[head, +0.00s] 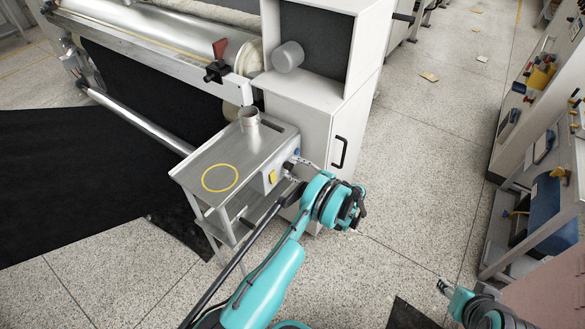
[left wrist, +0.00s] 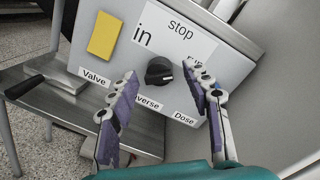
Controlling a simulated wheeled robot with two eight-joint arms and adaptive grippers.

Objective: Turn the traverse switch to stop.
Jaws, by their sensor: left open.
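The traverse switch is a round black knob (left wrist: 159,71) on a grey control panel (left wrist: 214,100). A pale mark shows on the knob's right side. The white label above (left wrist: 165,42) reads "in" at left, "stop" at top, and a partly hidden word at right. The lower label ends in "verse"; a finger covers its start. My left gripper (left wrist: 164,92) is open, with one finger on each side of the knob; contact cannot be told. In the head view, my left gripper (head: 294,176) is at the steel stand's right side. My right gripper (head: 444,287) is small at lower right.
A yellow block (left wrist: 104,35) sits on the panel above "Valve"; "Dose" is at right. The steel stand (head: 187,170) carries a metal cup (head: 249,118). A white cabinet (head: 312,125) stands right behind. Open floor lies right of it.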

